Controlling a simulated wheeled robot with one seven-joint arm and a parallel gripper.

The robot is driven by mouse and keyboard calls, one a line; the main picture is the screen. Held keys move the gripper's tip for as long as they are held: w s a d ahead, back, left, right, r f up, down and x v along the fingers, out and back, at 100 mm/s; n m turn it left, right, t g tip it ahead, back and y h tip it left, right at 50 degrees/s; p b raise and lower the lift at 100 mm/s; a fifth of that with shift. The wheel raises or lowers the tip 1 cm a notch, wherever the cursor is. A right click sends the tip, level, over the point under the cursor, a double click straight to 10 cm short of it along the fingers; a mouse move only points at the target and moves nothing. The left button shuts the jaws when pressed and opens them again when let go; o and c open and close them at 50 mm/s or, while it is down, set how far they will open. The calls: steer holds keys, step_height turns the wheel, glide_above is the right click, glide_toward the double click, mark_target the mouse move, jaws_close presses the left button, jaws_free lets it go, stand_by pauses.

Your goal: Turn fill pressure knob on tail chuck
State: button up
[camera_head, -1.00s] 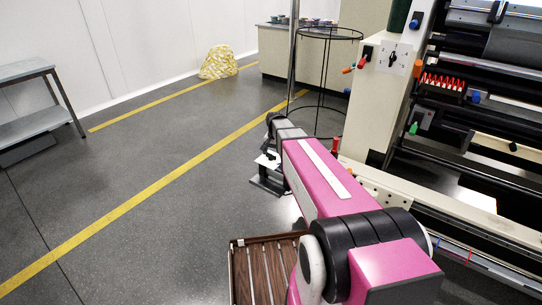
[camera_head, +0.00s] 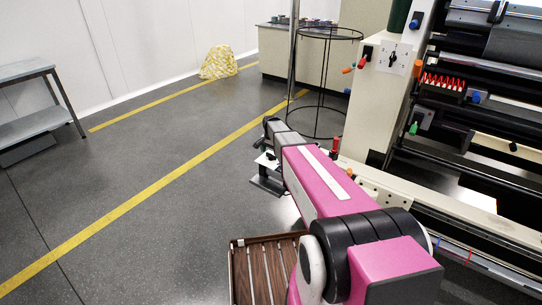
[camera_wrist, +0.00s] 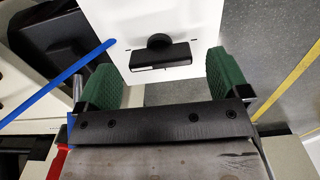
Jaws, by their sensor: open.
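A black knob (camera_wrist: 159,42) with a dark bar-shaped part beside it sits on a white panel (camera_wrist: 118,22) in the wrist view. It looks like the fill pressure knob, but no label is readable. My gripper (camera_wrist: 163,76) is open, with one green pad to the left and one to the right of the panel's lower part. The knob lies ahead of the pads, and nothing is held. I cannot tell the exact gap. In the head view my pink arm reaches away beside the machine, and the knob and the finger pads cannot be made out.
A large machine with rollers (camera_head: 480,120) stands on the right, close to my arm. A black wire stand (camera_head: 321,90) is beyond the arm. A slatted wooden item (camera_head: 262,270) is at the lower middle. The floor to the left is open up to a grey table (camera_head: 30,100).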

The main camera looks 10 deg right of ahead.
steer(key=shift+f, duration=1)
steer(key=c, duration=0.9)
steer(key=shift+c, duration=0.2)
